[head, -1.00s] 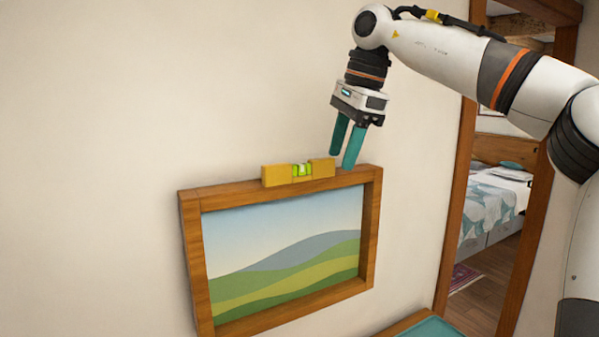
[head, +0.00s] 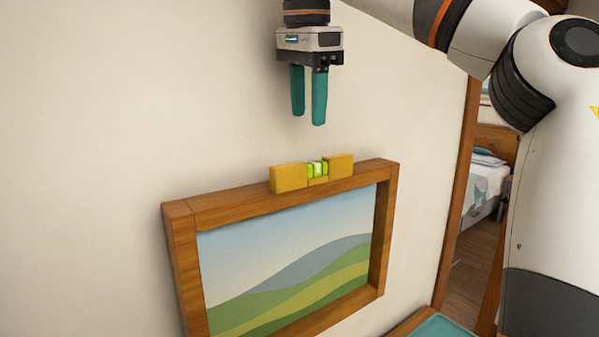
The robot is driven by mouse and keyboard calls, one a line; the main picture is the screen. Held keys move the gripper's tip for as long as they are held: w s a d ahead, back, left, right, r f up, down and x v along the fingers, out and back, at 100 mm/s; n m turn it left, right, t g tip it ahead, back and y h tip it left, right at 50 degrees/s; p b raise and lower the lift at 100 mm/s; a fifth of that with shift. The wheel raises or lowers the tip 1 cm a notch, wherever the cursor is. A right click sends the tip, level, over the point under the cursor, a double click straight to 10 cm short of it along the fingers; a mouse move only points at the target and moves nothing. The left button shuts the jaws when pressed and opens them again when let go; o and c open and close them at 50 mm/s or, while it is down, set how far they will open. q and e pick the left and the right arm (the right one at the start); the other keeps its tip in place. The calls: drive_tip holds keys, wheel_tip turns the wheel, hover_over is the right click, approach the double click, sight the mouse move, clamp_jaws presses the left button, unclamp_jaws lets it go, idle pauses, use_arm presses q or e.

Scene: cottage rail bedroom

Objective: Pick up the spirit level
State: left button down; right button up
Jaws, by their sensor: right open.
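The spirit level (head: 291,177) is a short yellow block with a bright green vial in its middle. It lies along the top edge of a wooden picture frame (head: 235,200) on the wall. My right gripper (head: 308,118) points straight down above the level, with a clear gap between its fingertips and the level. Its two teal fingers are apart and hold nothing. My left gripper is not in view.
The framed picture shows green hills under a blue sky. A teal-topped surface with a wooden edge (head: 405,325) is at the bottom right. A doorway at the right shows a bed (head: 478,190). The wall around the frame is bare.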

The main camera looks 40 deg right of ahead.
sight(316, 164)
drive_tip(key=f, duration=0.3)
drive_tip(key=s+d+f, duration=0.1)
drive_tip(key=f, duration=0.1)
drive_tip(key=shift+b, duration=0.3)
drive_tip(key=f, duration=0.1)
drive_tip(key=f+p, duration=0.1)
drive_tip(key=w+f, duration=0.1)
drive_tip(key=f, duration=0.1)
drive_tip(key=shift+d+f+p, duration=0.1)
drive_tip(key=shift+d+p, duration=0.25)
drive_tip(key=shift+d+f, duration=0.1)
drive_tip(key=shift+f, duration=0.2)
drive_tip(key=shift+d+f, duration=0.1)
drive_tip(key=shift+f, duration=0.05)
drive_tip(key=shift+w+a, duration=0.1)
drive_tip(key=shift+a, duration=0.1)
drive_tip(key=c, duration=0.6)
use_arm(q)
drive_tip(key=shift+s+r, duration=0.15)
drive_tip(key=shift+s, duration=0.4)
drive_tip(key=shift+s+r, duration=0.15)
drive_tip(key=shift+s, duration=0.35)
use_arm(e)
drive_tip(key=shift+d, duration=0.1)
clamp_jaws()
